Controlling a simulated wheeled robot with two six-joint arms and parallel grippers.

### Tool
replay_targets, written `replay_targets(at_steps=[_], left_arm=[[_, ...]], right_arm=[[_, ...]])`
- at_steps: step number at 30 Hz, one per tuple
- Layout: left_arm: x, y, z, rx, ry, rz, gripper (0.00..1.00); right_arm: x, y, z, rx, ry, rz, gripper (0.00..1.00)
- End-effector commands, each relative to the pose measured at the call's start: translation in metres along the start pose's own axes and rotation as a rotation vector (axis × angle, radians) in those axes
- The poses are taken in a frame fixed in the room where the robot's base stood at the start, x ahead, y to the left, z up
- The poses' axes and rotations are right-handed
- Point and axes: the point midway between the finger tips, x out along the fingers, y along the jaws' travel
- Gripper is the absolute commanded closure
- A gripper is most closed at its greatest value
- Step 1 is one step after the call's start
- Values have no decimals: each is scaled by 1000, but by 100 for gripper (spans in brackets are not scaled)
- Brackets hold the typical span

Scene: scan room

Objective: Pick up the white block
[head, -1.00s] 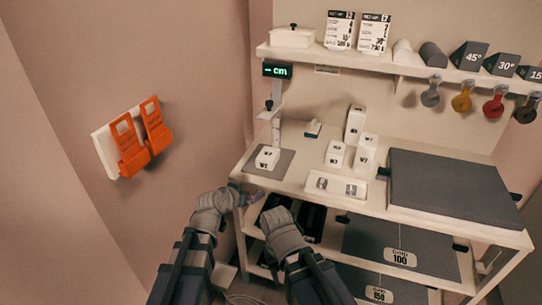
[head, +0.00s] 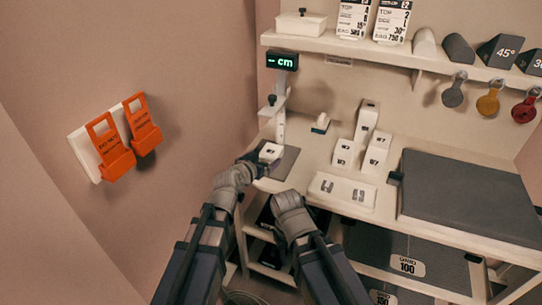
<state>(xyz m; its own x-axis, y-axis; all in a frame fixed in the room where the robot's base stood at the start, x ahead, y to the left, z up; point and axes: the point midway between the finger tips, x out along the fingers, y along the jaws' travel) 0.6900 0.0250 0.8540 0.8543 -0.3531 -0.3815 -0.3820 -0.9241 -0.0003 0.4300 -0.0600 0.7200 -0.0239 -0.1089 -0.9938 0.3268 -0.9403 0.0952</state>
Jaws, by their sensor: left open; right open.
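A small white block (head: 271,152) with a dark label sits on the dark mat (head: 286,163) below the height gauge, on the bench's left end. My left gripper (head: 263,161) is open right at this block's near side. Its dark fingers overlap the block's lower edge; I cannot tell whether they touch it. My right gripper (head: 288,198) is open, lower and nearer, in front of the bench edge. Its fingers are mostly hidden behind my wrist. More white labelled blocks stand to the right: a tall one (head: 367,120) and shorter ones (head: 344,153) (head: 376,153).
The height gauge (head: 281,95) with its "cm" display rises just behind the mat. A white tray (head: 342,191) lies at the bench's front, and a dark grey slab (head: 470,197) covers the right. A shelf (head: 400,57) runs above. Orange holders (head: 124,138) hang on the left wall.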

Motion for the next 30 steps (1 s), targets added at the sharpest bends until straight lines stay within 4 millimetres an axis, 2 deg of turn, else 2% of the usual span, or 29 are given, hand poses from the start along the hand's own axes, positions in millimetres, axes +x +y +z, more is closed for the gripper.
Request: replay_targets(at_steps=[5, 13, 22, 30], left_arm=[[22, 0, 1, 0, 0, 1, 0], [30, -1, 0, 0, -1, 0, 0], [72, -4, 0, 0, -1, 1, 0], [74, -4, -1, 0, -1, 0, 0]], right_arm=[[9, -1, -1, 0, 0, 0, 50], [12, -1, -1, 0, 0, 0, 50], [27, -3, -2, 0, 0, 0, 50], [27, -2, -2, 0, 0, 0, 50]])
